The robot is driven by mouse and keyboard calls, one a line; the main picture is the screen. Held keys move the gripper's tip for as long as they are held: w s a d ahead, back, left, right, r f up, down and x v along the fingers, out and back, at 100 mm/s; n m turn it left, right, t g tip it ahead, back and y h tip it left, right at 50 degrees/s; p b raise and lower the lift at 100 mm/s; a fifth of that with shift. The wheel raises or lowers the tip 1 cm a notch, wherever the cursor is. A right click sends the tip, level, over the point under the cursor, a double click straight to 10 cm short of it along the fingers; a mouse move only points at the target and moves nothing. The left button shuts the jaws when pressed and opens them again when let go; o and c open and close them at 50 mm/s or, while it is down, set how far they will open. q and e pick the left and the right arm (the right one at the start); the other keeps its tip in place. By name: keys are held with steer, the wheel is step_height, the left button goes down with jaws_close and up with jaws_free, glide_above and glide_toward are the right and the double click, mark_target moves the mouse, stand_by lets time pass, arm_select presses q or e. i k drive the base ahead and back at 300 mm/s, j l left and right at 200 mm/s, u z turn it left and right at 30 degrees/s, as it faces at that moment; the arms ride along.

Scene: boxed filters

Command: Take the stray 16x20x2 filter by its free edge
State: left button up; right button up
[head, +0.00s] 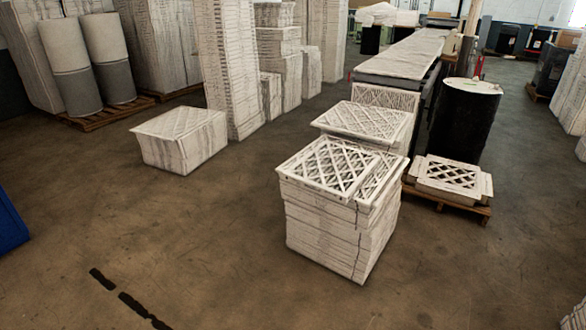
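Several white filters with lattice faces are in the head view, and no size marking is readable, so I cannot tell which is the 16x20x2 one. A lattice-faced filter (328,168) lies flat on top of the near stack (325,235). A narrower lattice piece (382,176) lies beside it on the right. Another lattice-topped filter (368,122) lies on a stack just behind, partly hidden by the near stack. A smaller lattice-faced filter (447,175) lies on a low pile at the right. Neither of my grippers is in view.
The low pile sits on a wooden pallet (450,205). A black drum (465,125) stands behind it, beside a long table (408,55). A separate white box (180,145) stands on the floor at left. Tall stacks fill the back. The front floor is clear apart from dark marks (130,302).

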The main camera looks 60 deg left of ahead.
mark_target(333, 170)
steer(key=u, duration=1.75)
steer(key=i+j, duration=0.3)
steer(key=i, duration=0.3)
steer(key=i+j+z, duration=0.1)
steer(key=i+j, duration=0.2)
steer(key=i, duration=0.3)
steer(key=i+j, duration=0.35)
steer(key=i, duration=0.25)
steer(key=i+j, duration=0.35)
steer(key=i, duration=0.25)
steer(key=i+j+z, duration=0.1)
steer(key=i+j, duration=0.25)
steer(key=i, duration=0.25)
steer(key=i+j, duration=0.35)
steer(key=i, duration=0.25)
